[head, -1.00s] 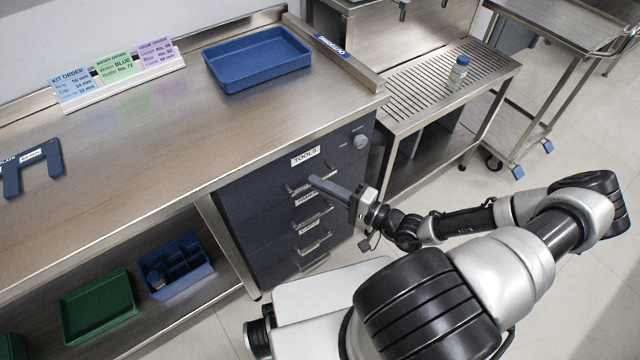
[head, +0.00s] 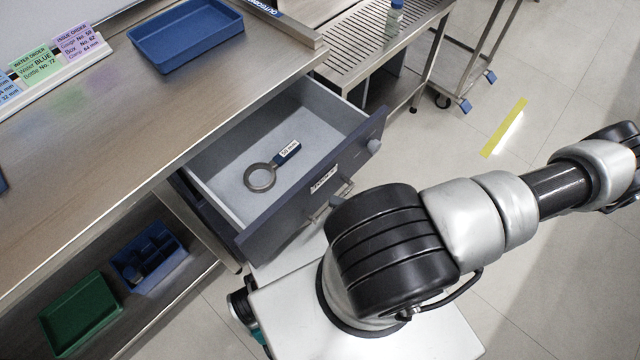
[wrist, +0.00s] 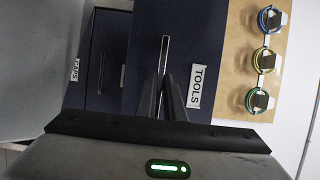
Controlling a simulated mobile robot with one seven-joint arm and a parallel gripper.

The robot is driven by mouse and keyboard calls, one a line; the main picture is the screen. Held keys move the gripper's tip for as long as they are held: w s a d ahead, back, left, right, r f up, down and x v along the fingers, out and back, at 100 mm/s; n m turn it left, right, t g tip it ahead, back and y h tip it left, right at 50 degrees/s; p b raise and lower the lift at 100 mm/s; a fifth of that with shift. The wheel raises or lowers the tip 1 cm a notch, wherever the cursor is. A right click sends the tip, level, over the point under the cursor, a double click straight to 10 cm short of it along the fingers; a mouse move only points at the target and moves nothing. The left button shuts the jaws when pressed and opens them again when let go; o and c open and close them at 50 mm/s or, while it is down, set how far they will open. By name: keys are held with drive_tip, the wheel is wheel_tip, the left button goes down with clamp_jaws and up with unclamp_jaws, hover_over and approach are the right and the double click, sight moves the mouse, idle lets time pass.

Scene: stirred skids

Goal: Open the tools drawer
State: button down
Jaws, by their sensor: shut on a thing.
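The tools drawer (head: 268,238) is pulled well out from under the bench in the head view, its pale interior showing. A TOOLS label (head: 323,179) is on its dark front, and it also shows in the wrist view (wrist: 195,86). Inside lies a ring-ended tool with a dark blue tagged handle (head: 272,168). In the wrist view, my gripper (wrist: 167,82) is shut on the drawer's bar handle (wrist: 165,50). In the head view my arm hides most of the gripper.
A blue tray (head: 186,40) and order cards (head: 78,35) are on the bench. A green tray (head: 80,315) and a blue divided box (head: 148,258) sit on the lower shelf. A slatted steel stand (head: 375,45) is beyond the drawer. Open floor lies right.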

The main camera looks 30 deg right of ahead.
drive_tip(key=s+d, duration=0.2)
drive_tip(key=s, duration=0.4)
drive_tip(key=shift+s+b, duration=0.15)
drive_tip(key=shift+b, duration=0.15)
drive_tip(key=shift+d, duration=0.1)
drive_tip(key=c, duration=1.9)
unclamp_jaws()
drive_tip(key=shift+o, duration=0.2)
drive_tip(key=v, duration=1.7)
drive_tip(key=shift+d, duration=0.2)
drive_tip(key=shift+s, duration=0.1)
